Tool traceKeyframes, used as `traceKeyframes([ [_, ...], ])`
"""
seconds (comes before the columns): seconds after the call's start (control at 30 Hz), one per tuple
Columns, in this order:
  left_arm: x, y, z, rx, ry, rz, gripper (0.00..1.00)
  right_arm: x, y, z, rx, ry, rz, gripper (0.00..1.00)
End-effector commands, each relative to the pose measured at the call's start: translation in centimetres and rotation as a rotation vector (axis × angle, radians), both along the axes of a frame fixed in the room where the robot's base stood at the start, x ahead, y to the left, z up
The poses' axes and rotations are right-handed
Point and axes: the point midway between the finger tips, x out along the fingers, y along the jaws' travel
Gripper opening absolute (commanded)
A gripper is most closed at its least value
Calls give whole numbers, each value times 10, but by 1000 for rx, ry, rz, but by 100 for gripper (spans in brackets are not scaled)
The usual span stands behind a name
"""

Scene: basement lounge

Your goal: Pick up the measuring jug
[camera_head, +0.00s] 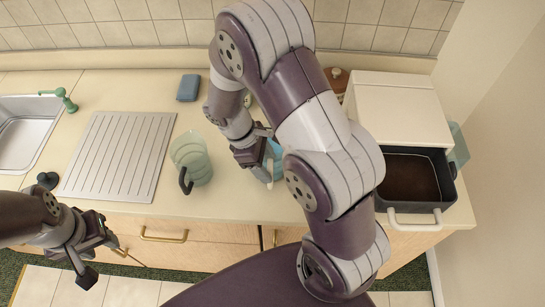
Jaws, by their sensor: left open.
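A translucent green jug (190,152) with a dark handle stands upright on the counter, right of the ridged drainboard. A light-blue vessel (275,151) with a pale handle stands farther right, largely hidden by my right arm. I cannot tell for certain which is the measuring jug. My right gripper (261,168) is low beside the blue vessel. Its fingers are partly hidden, so I cannot tell whether they touch or grip it. My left gripper (98,258) is open and empty in front of the counter edge, below and left of the green jug.
A blue-grey block (188,87) lies toward the back. A white box appliance (400,108) has its dark drawer (410,180) pulled out at right. A brownish vessel (337,78) is behind my arm.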

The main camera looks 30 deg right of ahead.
Motion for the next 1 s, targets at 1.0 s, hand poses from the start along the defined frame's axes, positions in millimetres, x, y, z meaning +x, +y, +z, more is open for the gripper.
traceKeyframes([
  [1.0, 0, 0, -16, 0, 0, 0, 43, -52, -21, 76, 0, -7, -3, 0],
])
